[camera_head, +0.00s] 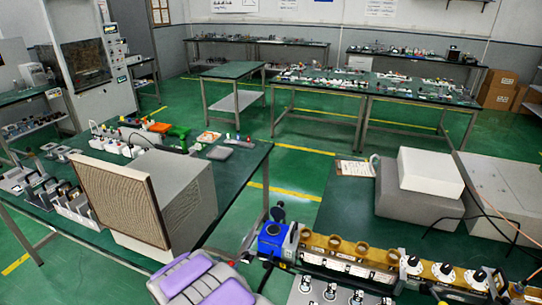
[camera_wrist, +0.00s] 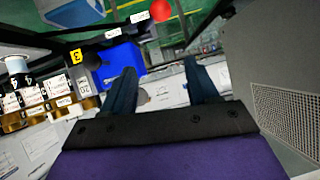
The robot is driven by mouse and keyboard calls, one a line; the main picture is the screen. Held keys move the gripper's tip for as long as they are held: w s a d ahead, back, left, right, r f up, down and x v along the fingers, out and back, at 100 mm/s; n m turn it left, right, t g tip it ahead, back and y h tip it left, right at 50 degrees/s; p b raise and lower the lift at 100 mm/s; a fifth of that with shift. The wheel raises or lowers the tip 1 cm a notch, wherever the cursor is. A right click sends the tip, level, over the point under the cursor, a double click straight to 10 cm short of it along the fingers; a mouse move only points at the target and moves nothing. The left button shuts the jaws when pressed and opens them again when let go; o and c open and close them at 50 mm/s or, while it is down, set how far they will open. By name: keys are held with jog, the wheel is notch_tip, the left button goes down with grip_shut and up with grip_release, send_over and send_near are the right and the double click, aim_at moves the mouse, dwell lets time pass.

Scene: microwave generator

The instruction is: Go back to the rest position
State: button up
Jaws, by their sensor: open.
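My gripper (camera_wrist: 162,85) is open in the wrist view. Its two dark blue fingers stand apart, and nothing shows held between them. A dark bar and a purple part of my arm lie below the fingers. In the head view, purple and grey parts of my arm show at the bottom centre; the fingertips cannot be made out clearly there. The blue block (camera_head: 272,238) at the left end of the brass-coloured microwave assembly (camera_head: 350,250) is close to my arm. In the wrist view the blue block (camera_wrist: 120,66) is just left of the fingers.
A grey box with a brown grille (camera_head: 120,200) stands on the left bench; its grey side and mesh (camera_wrist: 285,110) are right of the fingers. A white box (camera_head: 430,172) lies on a grey case at the right. Green floor (camera_head: 300,165) is open between benches.

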jog(key=s+d+r+n+g+y, duration=0.2)
jog(key=s+d+r+g+y, duration=0.15)
jog(key=r, duration=0.55)
jog(key=s+d+r+n+g+y, duration=0.1)
jog(key=s+d+r+g+y, duration=0.2)
jog(key=r, duration=0.6)
jog(key=s+d+r+g+h, duration=0.1)
jog(key=s+d+r+g, duration=0.1)
jog(key=s+d, duration=0.5)
jog(key=s+d+r+g+h, duration=0.1)
jog(key=s+d, duration=0.7)
jog(key=s, duration=0.9)
jog(key=s+d+r+n+g+h, duration=0.1)
jog(key=s+d+r+g, duration=0.3)
jog(key=s+d, duration=0.4)
jog(key=s+h, duration=0.1)
jog(key=s, duration=0.3)
